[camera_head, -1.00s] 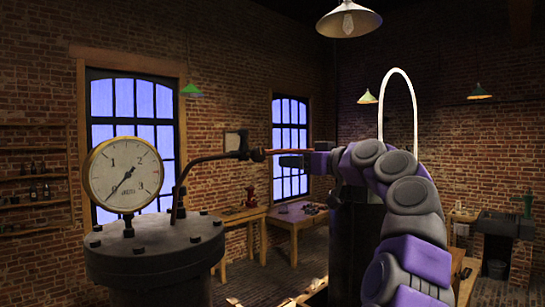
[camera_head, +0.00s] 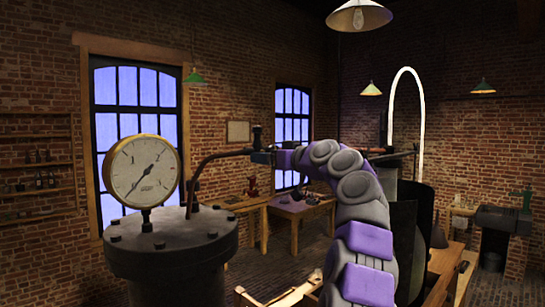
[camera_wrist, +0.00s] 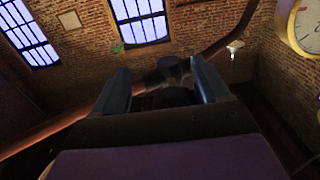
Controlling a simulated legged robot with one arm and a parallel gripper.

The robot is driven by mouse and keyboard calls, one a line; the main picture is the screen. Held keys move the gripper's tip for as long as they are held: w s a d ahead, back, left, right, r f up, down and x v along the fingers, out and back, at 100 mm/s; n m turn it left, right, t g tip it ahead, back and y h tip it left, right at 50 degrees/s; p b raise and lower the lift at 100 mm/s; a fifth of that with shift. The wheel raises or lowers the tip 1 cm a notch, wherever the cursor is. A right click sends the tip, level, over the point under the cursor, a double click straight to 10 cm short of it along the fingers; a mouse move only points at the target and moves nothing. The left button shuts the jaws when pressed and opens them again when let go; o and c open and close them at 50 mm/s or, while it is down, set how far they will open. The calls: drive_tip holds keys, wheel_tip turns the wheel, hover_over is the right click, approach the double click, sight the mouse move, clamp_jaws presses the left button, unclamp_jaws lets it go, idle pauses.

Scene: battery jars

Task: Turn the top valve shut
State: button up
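The top valve (camera_head: 257,137) is a small dark fitting on a thin pipe (camera_head: 215,156) that rises from a dark jar (camera_head: 165,250) and bends right. My gripper (camera_head: 270,157) is at the valve, just right of it in the head view. In the wrist view, the valve body (camera_wrist: 171,71) sits between the two fingers of my gripper (camera_wrist: 160,78), which are spread apart. A gap shows at the left finger; contact at the right finger cannot be told. My gripper hides part of the valve and pipe.
A round gauge (camera_head: 143,172) stands on the jar lid, left of the pipe. A dark cylinder (camera_head: 408,220) and a pale hoop (camera_head: 407,90) are right of my arm. Wooden tables (camera_head: 300,207) stand behind. The air above the pipe looks clear.

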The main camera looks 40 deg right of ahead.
drive_tip(key=shift+s+a+r, duration=0.4)
drive_tip(key=shift+s+a, duration=0.1)
drive_tip(key=shift+s, duration=0.1)
drive_tip(key=shift+s+a+r, duration=0.35)
drive_tip(key=shift+s+a, duration=0.15)
drive_tip(key=shift+s, duration=0.05)
drive_tip(key=shift+c, duration=1.4)
drive_tip(key=shift+w, duration=0.15)
drive_tip(key=shift+c, duration=0.9)
drive_tip(key=shift+d+f, duration=0.15)
drive_tip(key=shift+d, duration=0.15)
drive_tip(key=shift+c, duration=0.6)
drive_tip(key=shift+d, duration=0.35)
drive_tip(key=shift+c, duration=0.8)
drive_tip(key=shift+d+f, duration=0.1)
drive_tip(key=shift+c, duration=1.5)
drive_tip(key=shift+a, duration=0.25)
drive_tip(key=shift+m+p, duration=0.35)
drive_tip(key=shift+m, duration=0.45)
drive_tip(key=shift+d+f, duration=0.1)
drive_tip(key=shift+f, duration=0.05)
